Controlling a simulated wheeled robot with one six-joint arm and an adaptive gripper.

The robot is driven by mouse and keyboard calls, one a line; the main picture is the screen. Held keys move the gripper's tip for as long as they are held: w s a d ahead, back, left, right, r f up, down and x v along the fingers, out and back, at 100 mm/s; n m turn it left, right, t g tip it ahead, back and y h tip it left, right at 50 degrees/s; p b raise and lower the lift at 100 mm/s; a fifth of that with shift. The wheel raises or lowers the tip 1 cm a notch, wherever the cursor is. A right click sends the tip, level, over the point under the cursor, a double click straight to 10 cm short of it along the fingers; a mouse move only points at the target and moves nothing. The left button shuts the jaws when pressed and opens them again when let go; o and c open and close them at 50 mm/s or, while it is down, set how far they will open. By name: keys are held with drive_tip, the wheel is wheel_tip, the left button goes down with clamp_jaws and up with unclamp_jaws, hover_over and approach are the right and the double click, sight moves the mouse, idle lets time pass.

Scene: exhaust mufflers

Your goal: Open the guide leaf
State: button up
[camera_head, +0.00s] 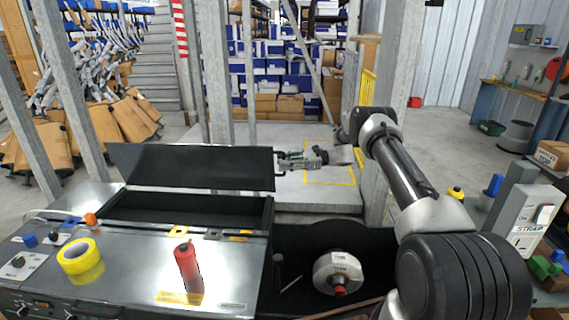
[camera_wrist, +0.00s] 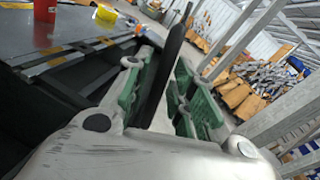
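The guide leaf, a long black panel (camera_head: 195,167), stands raised and tilted along the back of the metal bench, above a dark open slot. In the wrist view the leaf (camera_wrist: 174,45) shows as a narrow dark strip seen edge-on. My gripper (camera_head: 284,161) is at the leaf's right end, pointing left. In the wrist view my gripper's green-padded fingers (camera_wrist: 166,75) are apart, one on each side of the leaf, with gaps visible beside it. Contact between the pads and the leaf cannot be made out.
A yellow tape roll (camera_head: 79,256) and a red cylinder (camera_head: 188,267) stand on the bench (camera_head: 130,265). A white tape reel (camera_head: 338,272) sits right of the bench. A grey post (camera_head: 216,85) rises behind the leaf. Floor beyond my gripper is clear.

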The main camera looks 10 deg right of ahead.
idle(0.3)
drive_tip(key=s+d, duration=0.1)
drive_tip(key=d, duration=1)
drive_tip(key=shift+s+d+r, duration=0.2)
drive_tip(key=shift+d+r, duration=0.1)
drive_tip(key=shift+d, duration=0.1)
drive_tip(key=s+d+f+n+g+h, duration=0.2)
drive_tip(key=s+f+h, duration=0.3)
drive_tip(key=s+f, duration=0.4)
drive_tip(key=s+a+r+n+t+h, duration=0.1)
drive_tip(key=s+r+n+h, duration=0.5)
drive_tip(key=s+r, duration=1.1)
drive_tip(key=s+a+r+n+t+h, duration=0.1)
drive_tip(key=s+r+n+t+h, duration=0.2)
drive_tip(key=s+r, duration=1.4)
drive_tip(key=shift+s+n+h, duration=1.6)
drive_tip(key=shift+s+n, duration=1.2)
drive_tip(key=shift+s, duration=1.15)
